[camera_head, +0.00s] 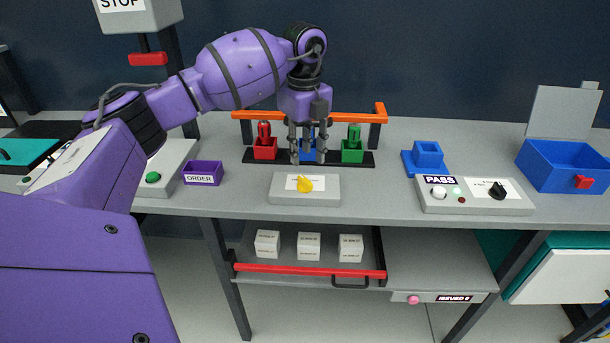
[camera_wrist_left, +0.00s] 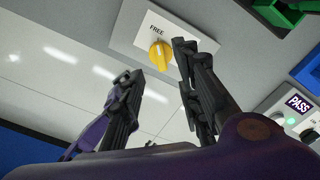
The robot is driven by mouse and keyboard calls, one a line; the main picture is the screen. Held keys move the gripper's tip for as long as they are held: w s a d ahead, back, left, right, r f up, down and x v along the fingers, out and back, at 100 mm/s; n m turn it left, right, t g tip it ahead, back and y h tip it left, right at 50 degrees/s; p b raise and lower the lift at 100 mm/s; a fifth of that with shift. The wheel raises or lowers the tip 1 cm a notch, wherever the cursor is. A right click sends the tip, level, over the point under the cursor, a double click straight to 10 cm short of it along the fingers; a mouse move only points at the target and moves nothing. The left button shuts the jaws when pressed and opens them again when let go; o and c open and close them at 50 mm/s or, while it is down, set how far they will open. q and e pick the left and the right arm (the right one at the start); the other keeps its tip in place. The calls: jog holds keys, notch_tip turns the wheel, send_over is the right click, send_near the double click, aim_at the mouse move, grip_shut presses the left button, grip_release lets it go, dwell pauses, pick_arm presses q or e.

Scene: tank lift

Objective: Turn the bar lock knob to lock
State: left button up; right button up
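The yellow bar lock knob (camera_head: 305,183) sits on a grey box (camera_head: 280,195) with a white label, near the table's front edge. In the left wrist view the knob (camera_wrist_left: 160,53) is close by, and the word FREE shows on its label. My left gripper (camera_head: 307,157) points down from above, just behind the knob in the head view. Its two fingers stand apart with nothing between them in the wrist view (camera_wrist_left: 156,60). The orange bar (camera_head: 265,117) runs across the rack behind my gripper. My right gripper is not in view.
Red (camera_head: 264,149), blue and green (camera_head: 352,151) holders stand on a black base behind the knob box; my gripper partly covers the blue one. A purple ORDER bin (camera_head: 203,173) is at left, a PASS panel (camera_head: 475,196) at right.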

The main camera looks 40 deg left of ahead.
aim_at(305, 179)
pick_arm(q)
notch_tip(305, 179, down, 7)
jog(key=shift+f, duration=0.2)
jog(key=shift+c, duration=0.2)
grip_shut()
